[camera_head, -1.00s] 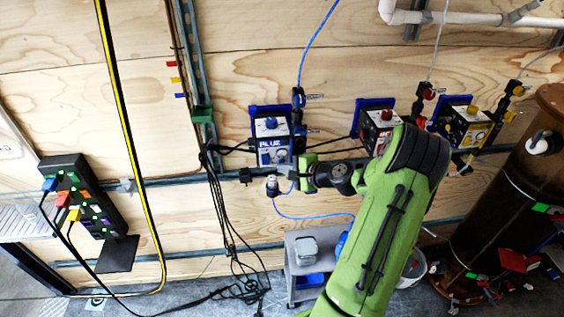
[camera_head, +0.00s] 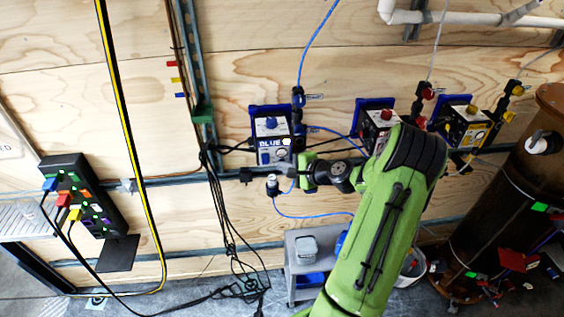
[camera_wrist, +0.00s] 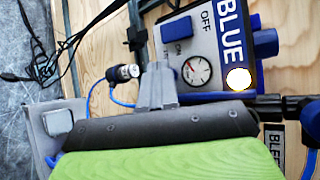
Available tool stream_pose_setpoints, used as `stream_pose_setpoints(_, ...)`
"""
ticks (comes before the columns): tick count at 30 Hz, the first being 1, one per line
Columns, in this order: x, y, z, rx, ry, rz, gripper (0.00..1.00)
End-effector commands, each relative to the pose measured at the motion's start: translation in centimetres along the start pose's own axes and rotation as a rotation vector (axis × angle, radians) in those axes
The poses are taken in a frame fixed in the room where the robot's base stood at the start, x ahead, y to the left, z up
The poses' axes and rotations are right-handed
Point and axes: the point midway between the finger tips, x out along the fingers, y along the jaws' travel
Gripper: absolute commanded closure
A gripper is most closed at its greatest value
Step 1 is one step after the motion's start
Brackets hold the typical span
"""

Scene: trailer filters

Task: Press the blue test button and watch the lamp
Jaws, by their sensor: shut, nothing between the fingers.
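The blue test box (camera_head: 273,150), labelled BLUE, hangs on the wall and also shows close up in the wrist view (camera_wrist: 213,55). A blue knob (camera_head: 271,122) tops it. In the wrist view a blue square part (camera_wrist: 178,30) sits beside ON and OFF marks; which blue part is the test button I cannot tell for sure. A round lamp (camera_wrist: 239,79) glows white at the end of the label. My gripper (camera_wrist: 156,68) is shut and empty, its fingertips close to the box's lower edge. It is below the box in the head view (camera_head: 288,170); contact is unclear.
A red box (camera_head: 378,118) and a yellow box (camera_head: 462,127) hang to the right. A grey trolley (camera_head: 305,252) stands below. Cables (camera_head: 222,210) hang at the left, near a black plug panel (camera_head: 75,195). A brown cylinder (camera_head: 510,200) stands far right.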

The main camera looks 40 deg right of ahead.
Motion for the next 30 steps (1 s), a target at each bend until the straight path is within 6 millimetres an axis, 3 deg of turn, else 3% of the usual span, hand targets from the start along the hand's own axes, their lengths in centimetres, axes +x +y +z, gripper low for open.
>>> stream_pose_setpoints(21,-1.2,0.8,0.8,0.0,0.001,-0.001,1.0)
stream_pose_setpoints(30,-3.1,2.4,2.2,0.002,0.002,0.0,1.0)
